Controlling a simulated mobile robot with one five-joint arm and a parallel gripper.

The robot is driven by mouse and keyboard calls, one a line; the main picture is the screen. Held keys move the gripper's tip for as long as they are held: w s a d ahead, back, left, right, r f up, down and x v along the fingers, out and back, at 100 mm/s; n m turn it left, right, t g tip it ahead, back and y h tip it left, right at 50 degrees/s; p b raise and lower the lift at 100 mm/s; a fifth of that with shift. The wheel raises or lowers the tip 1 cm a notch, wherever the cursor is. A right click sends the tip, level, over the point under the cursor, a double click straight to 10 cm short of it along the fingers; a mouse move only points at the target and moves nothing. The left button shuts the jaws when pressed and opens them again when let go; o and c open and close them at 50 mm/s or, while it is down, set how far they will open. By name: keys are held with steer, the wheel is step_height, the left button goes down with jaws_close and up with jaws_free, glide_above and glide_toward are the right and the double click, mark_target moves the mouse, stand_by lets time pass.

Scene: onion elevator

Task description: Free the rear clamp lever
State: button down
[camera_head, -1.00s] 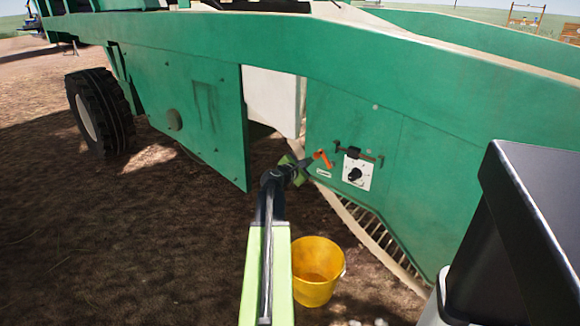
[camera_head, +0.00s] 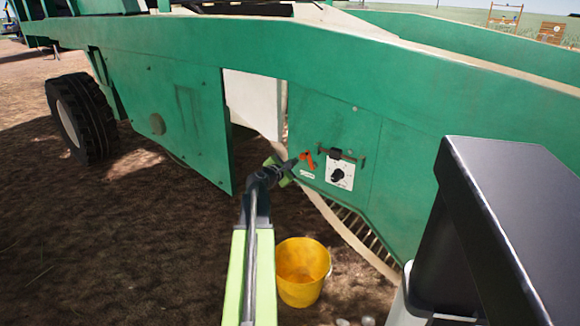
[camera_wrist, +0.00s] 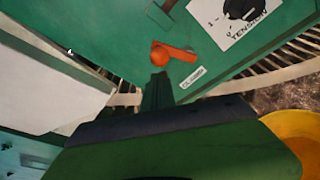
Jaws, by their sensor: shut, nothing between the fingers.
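The orange clamp lever (camera_head: 307,159) is on the green side panel of the machine, at the left end of a dark bar. In the wrist view the lever (camera_wrist: 175,52) has a round pivot and a short arm pointing right. A small white label (camera_wrist: 192,77), seemingly reading CLAMP, is beside it. My gripper (camera_head: 291,164) is shut and empty, just left of the lever in the head view. In the wrist view my gripper's narrow tip (camera_wrist: 157,92) ends just below the lever's pivot. Whether they touch, I cannot tell.
A white TENSION dial plate (camera_head: 340,174) with a black knob is right of the lever. A yellow bucket (camera_head: 302,272) stands on the soil below. A green panel (camera_head: 188,125) hangs left of an opening. Slatted bars (camera_head: 365,240) run under the machine.

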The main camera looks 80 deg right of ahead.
steer(key=w+a, duration=0.5)
steer(key=a, duration=0.5)
steer(key=shift+f, duration=0.3)
steer(key=shift+w, duration=0.1)
